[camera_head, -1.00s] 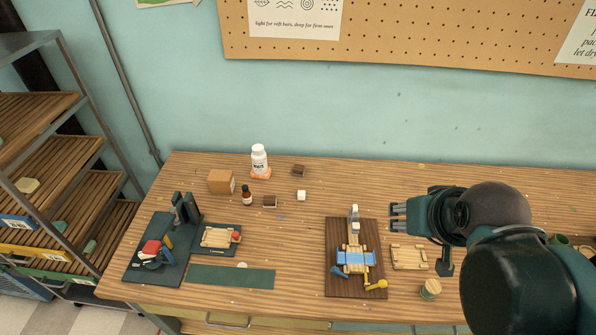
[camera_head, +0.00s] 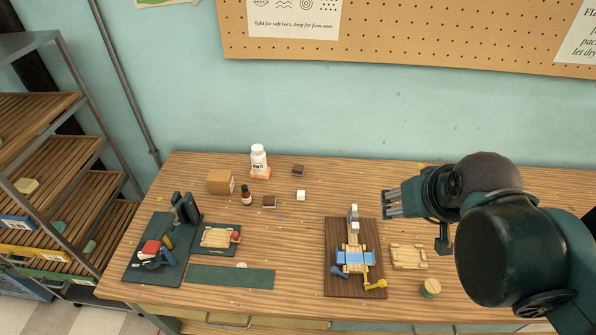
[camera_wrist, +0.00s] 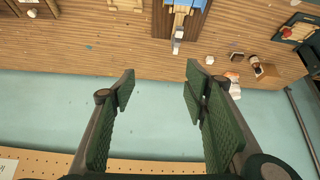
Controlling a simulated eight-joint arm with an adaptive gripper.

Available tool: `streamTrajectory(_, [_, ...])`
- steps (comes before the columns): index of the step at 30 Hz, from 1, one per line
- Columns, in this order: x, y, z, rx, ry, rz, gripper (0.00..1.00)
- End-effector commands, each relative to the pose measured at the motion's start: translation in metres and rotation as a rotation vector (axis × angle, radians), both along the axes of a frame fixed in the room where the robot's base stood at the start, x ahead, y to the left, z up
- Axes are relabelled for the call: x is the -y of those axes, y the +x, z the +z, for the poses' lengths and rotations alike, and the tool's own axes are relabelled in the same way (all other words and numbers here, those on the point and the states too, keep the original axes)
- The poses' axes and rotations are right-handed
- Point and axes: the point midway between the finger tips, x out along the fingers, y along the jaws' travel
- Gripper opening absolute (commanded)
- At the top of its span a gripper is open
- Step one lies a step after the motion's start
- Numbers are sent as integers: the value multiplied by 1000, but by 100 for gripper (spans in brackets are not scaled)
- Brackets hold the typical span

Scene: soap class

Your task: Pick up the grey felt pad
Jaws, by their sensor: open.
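I cannot make out a grey felt pad for certain in either view. My gripper (camera_head: 388,204) is above the right part of the workbench in the head view, with its fingers pointing left. In the wrist view my gripper (camera_wrist: 160,92) has its two green ribbed fingers wide apart, with nothing between them. The wall and the bench's back edge show beyond them. Both fingers are clear of the bench items.
The workbench (camera_head: 310,205) holds a dark board with a blue-and-wood fixture (camera_head: 356,259), a wooden tray (camera_head: 408,257), a white bottle (camera_head: 259,158), a cardboard box (camera_head: 220,182) and a green mat (camera_head: 231,277). A slatted rack (camera_head: 50,170) stands left. The bench's back middle is fairly clear.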

Motion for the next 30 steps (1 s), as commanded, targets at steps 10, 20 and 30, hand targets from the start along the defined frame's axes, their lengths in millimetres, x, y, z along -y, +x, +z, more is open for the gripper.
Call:
streamTrajectory(10, [-16, 50, 19, -56, -55, 115, 45])
streamTrajectory(20, [-33, 100, 28, -110, -105, 229, 45])
streamTrajectory(30, [-55, 153, 27, -162, -154, 349, 45])
